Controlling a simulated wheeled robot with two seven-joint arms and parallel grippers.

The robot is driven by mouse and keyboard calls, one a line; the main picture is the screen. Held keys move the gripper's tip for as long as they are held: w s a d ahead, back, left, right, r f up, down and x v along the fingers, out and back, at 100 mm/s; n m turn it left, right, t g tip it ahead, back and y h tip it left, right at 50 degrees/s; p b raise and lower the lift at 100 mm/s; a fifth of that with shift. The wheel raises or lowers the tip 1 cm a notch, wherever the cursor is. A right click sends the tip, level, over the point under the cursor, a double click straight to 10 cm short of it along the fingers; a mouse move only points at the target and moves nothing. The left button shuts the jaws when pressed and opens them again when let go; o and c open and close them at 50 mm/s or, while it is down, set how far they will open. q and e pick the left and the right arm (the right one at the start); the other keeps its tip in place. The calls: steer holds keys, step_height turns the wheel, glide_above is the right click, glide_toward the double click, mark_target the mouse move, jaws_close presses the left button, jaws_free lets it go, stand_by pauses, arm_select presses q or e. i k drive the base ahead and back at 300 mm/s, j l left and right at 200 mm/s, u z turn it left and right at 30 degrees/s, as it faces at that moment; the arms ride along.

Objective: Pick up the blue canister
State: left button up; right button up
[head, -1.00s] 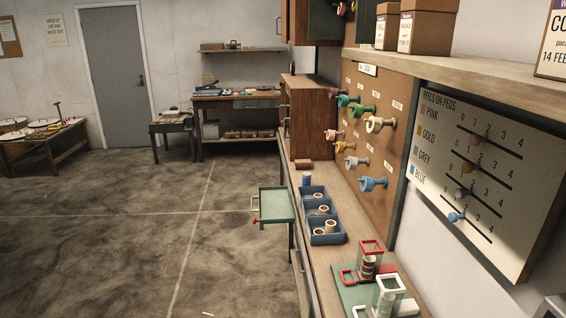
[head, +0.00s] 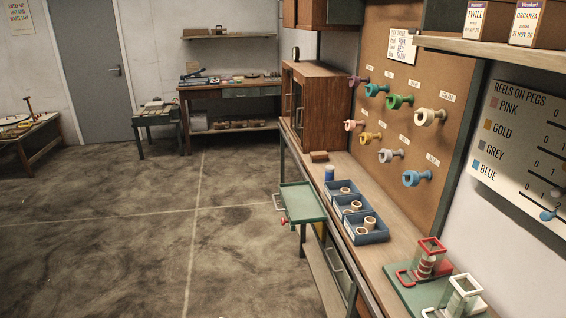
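The blue canister (head: 329,173) is a small upright cylinder on the wooden bench along the right. It stands just behind the far end of a row of blue trays, in front of a wooden cabinet. Neither of my grippers shows in the head view, so nothing is seen holding or touching the canister.
Blue trays (head: 369,238) with cream rolls stand on the bench (head: 392,248). A green tray or drawer (head: 302,203) juts over the floor. Red and white framed holders stand on the near bench. A brown block (head: 319,156) lies behind the canister.

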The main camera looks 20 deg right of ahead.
mark_target(329, 170)
steer(key=i+j, duration=0.15)
steer(key=i, duration=0.25)
steer(key=i+j, duration=0.2)
steer(key=i, duration=0.15)
steer(key=i+j, duration=0.15)
steer(key=i, duration=0.25)
steer(key=i+z, duration=0.3)
steer(key=i+j+z, duration=0.3)
steer(key=i, duration=0.2)
steer(key=i+j+z, duration=0.45)
steer(key=z, duration=0.25)
steer(key=i+j+z, duration=0.25)
steer(key=z, duration=0.15)
steer(key=i+j+z, duration=0.15)
steer(key=z, duration=0.2)
steer(key=i+j+z, duration=0.1)
steer(key=j+z, duration=0.3)
steer(key=i+j+z, duration=0.1)
steer(key=j+z, duration=0.2)
steer(key=j, duration=0.15)
steer(key=j+z, duration=0.35)
steer(key=j, duration=0.15)
